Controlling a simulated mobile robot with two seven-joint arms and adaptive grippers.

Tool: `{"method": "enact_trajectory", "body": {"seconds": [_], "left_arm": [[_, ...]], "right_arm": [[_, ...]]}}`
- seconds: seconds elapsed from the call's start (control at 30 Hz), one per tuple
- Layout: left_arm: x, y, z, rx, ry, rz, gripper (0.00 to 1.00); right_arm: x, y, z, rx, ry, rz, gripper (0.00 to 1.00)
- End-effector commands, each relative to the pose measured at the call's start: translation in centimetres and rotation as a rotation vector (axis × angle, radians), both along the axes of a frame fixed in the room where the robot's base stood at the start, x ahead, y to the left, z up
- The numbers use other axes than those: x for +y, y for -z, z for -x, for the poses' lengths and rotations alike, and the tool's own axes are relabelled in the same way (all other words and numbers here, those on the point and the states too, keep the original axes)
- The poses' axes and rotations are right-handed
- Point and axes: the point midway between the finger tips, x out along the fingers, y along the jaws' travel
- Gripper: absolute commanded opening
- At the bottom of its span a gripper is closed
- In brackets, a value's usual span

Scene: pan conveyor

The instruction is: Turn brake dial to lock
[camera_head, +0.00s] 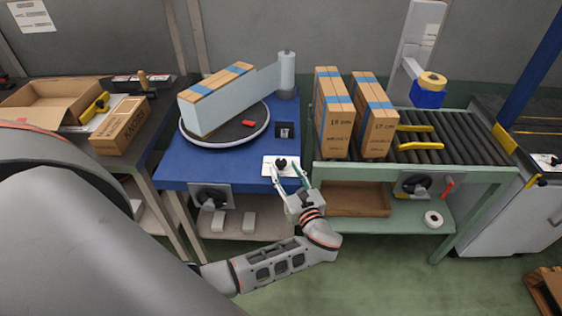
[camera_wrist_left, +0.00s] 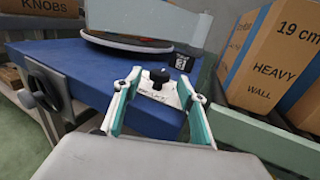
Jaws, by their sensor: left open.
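A black dial knob (camera_head: 281,162) sits on a white plate (camera_head: 269,170) at the front right corner of the blue table (camera_head: 230,172). The left wrist view shows the same knob (camera_wrist_left: 159,76) and its lettered plate (camera_wrist_left: 157,92), too small to read. My left gripper (camera_head: 287,175) is open, with its green-lined fingers pointing at the plate. In the left wrist view, the gripper (camera_wrist_left: 158,90) has one finger on each side of the knob, apart from it. Whether the fingertips reach knob height is unclear. My right gripper is not in view.
A wrapped box (camera_head: 215,103) stands on the turntable (camera_head: 238,143), with film leading to a roll (camera_head: 287,72). A black box (camera_head: 284,130) stands behind the plate. Two tall cartons (camera_head: 334,120) stand on the roller conveyor to the right. Another knob (camera_head: 211,196) is on the table's front.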

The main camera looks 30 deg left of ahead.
Motion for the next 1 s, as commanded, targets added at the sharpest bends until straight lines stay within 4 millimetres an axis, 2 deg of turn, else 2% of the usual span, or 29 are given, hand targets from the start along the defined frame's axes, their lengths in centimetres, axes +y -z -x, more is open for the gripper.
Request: {"method": "enact_trajectory", "body": {"seconds": [0.1, 0.3, 0.63, 0.67, 0.8, 1.0], "left_arm": [[1.6, -0.1, -1.1, -0.001, -0.001, -0.002, 0.41], [3.2, 0.0, -2.3, 0.001, 0.001, 0.001, 0.41], [3.5, 0.1, -2.6, 0.001, 0.001, 0.002, 0.41], [3.5, 0.1, -2.6, 0.001, 0.001, 0.002, 0.38], [3.5, 0.1, -2.5, 0.001, 0.001, 0.002, 0.04], [3.6, 0.0, -2.5, 0.001, 0.005, 0.002, 0.03]], "right_arm": [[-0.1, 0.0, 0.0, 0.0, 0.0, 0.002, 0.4], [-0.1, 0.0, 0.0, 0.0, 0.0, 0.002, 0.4], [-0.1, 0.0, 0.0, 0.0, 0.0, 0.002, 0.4], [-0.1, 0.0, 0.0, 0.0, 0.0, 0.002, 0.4], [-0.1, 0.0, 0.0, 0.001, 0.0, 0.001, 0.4], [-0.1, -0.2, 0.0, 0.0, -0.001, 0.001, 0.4]]}}
